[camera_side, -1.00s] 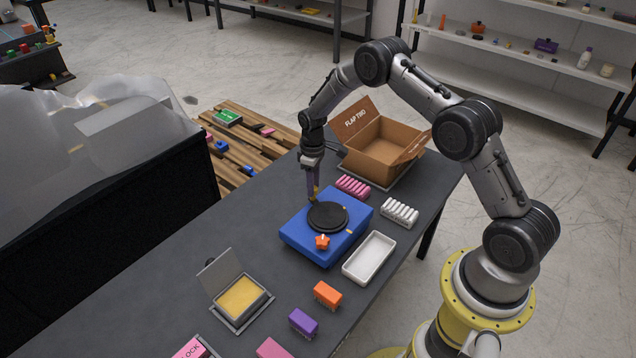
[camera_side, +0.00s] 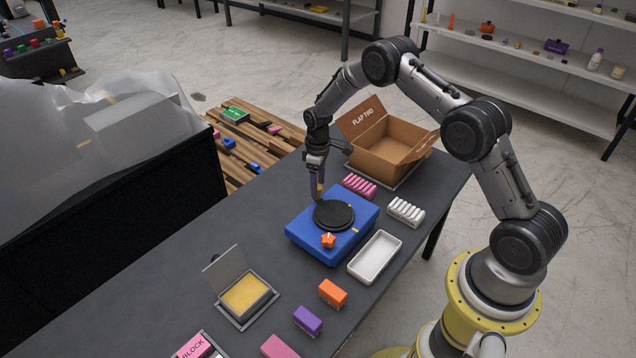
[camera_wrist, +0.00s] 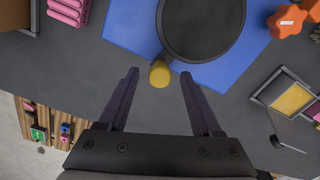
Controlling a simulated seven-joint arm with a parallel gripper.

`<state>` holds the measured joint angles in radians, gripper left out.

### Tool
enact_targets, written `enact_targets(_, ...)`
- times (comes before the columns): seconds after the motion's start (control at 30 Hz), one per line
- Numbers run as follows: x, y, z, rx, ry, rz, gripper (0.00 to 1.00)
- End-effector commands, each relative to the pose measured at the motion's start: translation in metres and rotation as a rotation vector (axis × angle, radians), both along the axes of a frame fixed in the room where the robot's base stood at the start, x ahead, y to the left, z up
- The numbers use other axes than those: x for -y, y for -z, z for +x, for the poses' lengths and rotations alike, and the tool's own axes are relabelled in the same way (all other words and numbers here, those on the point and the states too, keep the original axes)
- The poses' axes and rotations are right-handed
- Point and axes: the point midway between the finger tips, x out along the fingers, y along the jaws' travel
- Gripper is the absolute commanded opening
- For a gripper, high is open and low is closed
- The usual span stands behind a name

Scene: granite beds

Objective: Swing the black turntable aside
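The black turntable (camera_side: 334,214) is a round disc on a blue box (camera_side: 318,247); it also shows in the wrist view (camera_wrist: 203,25). A yellow knob (camera_wrist: 159,74) sticks out from the disc's edge on a short dark arm. An orange star-shaped knob (camera_side: 328,241) sits on the box near the disc. My gripper (camera_wrist: 159,75) is open, pointing down at the disc's far edge. In the wrist view its fingers lie on either side of the yellow knob, with visible gaps on both sides. In the side view the fingertips (camera_side: 319,194) partly hide the knob.
Behind the blue box stand a pink rack (camera_side: 359,187) and an open cardboard box (camera_side: 390,150). A white rack (camera_side: 405,211) and white tray (camera_side: 375,257) are at its right. A lidded yellow-filled box (camera_side: 245,296) stands front left. The table left of the blue box is clear.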

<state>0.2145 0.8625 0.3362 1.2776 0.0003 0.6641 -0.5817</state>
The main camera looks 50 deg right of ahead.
Motion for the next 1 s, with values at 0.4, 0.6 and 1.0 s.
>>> enact_targets(0.4, 0.0, -0.022, 0.001, 0.004, 0.0, -0.001, 0.66)
enact_targets(0.6, 0.0, -0.064, 0.001, 0.004, 0.0, -0.001, 0.66)
enact_targets(1.0, 0.0, -0.13, 0.0, 0.001, 0.0, -0.001, 0.66)
